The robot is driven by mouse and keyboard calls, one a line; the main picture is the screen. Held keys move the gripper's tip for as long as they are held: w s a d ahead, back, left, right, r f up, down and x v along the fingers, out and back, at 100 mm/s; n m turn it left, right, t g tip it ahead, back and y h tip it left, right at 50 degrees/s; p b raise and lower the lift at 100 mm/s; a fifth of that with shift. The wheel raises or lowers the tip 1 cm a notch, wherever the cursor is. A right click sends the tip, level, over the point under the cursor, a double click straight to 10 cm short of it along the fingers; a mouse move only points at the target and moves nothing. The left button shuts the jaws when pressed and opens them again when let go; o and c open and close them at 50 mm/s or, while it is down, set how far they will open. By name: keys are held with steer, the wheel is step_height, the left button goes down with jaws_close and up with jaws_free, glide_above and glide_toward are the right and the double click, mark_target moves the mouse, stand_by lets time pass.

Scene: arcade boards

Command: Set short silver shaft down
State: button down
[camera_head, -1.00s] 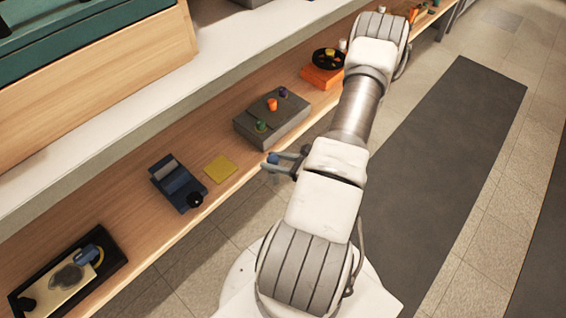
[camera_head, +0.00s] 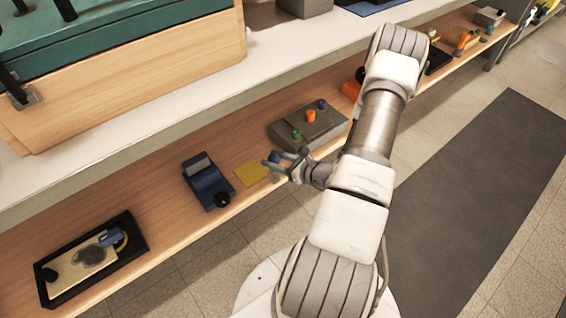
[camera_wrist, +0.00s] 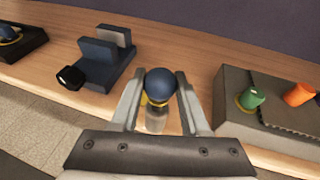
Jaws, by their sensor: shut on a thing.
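My gripper (camera_head: 277,164) is shut on the short silver shaft (camera_wrist: 156,120), which has a round dark blue knob (camera_wrist: 160,82) at its top. The jaws stand on both sides of it in the wrist view (camera_wrist: 160,100). In the head view my gripper is over the front of the wooden shelf, at the right side of a flat yellow square (camera_head: 251,173). The shaft is small and mostly hidden there. I cannot tell its height above the shelf.
A dark blue device (camera_head: 207,183) with a black knob stands left of the yellow square. A grey box (camera_head: 330,126) with green, orange and purple knobs stands right. A black tray (camera_head: 62,295) lies far left. The upper white shelf (camera_head: 165,119) overhangs behind.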

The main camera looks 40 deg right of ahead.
steer(key=w+a+f, duration=0.1)
steer(key=w+a, duration=0.3)
steer(key=w, duration=0.4)
steer(key=shift+w, duration=0.2)
steer(key=shift+a+f, duration=0.1)
steer(key=shift+f, duration=0.25)
stand_by(1.6)
steer(key=shift+c, duration=1.6)
jaws_free()
steer(key=shift+s, duration=0.1)
steer(key=p+v, duration=0.2)
steer(key=v, duration=0.4)
steer(key=shift+s, duration=0.35)
steer(key=shift+r, duration=0.15)
